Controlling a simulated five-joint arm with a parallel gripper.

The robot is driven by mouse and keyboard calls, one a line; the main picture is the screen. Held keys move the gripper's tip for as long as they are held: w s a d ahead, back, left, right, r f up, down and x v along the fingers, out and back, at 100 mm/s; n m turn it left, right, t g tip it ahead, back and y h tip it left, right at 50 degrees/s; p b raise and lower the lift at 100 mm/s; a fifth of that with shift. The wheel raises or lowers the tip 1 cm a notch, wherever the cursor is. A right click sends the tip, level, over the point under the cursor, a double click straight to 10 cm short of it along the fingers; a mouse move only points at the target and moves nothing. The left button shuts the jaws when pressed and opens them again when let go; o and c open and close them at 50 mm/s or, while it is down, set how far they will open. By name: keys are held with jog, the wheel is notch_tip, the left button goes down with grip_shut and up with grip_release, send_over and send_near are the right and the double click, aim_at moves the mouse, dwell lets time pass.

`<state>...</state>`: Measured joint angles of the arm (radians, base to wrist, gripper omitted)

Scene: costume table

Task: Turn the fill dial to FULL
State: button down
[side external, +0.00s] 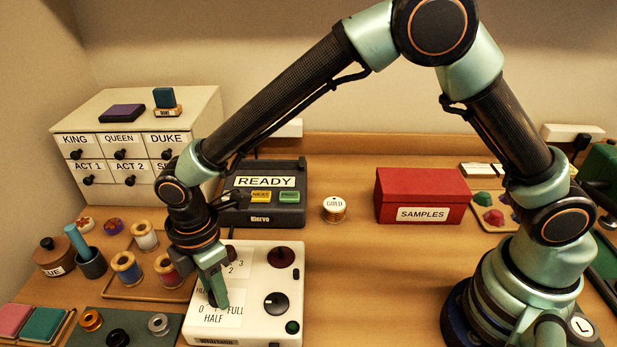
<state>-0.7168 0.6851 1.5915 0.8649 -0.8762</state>
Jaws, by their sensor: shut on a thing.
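The white machine (255,250) stands at the front of the table, left of centre. Its printed scale (222,316) reads 0, HALF and FULL. My gripper (217,298) points down onto the machine's top at this scale and is shut. Its fingers stand where the fill dial sits, and they and the arm hide the dial, so its pointer cannot be read. A black knob with a pale mark (276,304) is to the right of my gripper, apart from it. A dark red knob (283,257) is farther back on the same machine.
A wooden tray (120,290) of thread spools stands close left of the machine. Behind it is a dark device with a READY screen (264,181). The table right of the machine is clear.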

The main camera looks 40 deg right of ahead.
dwell(0.3)
jog(key=c, duration=0.6)
grip_release()
jog(key=shift+o, duration=0.2)
jog(key=shift+r, duration=0.1)
notch_tip(320, 180, up, 12)
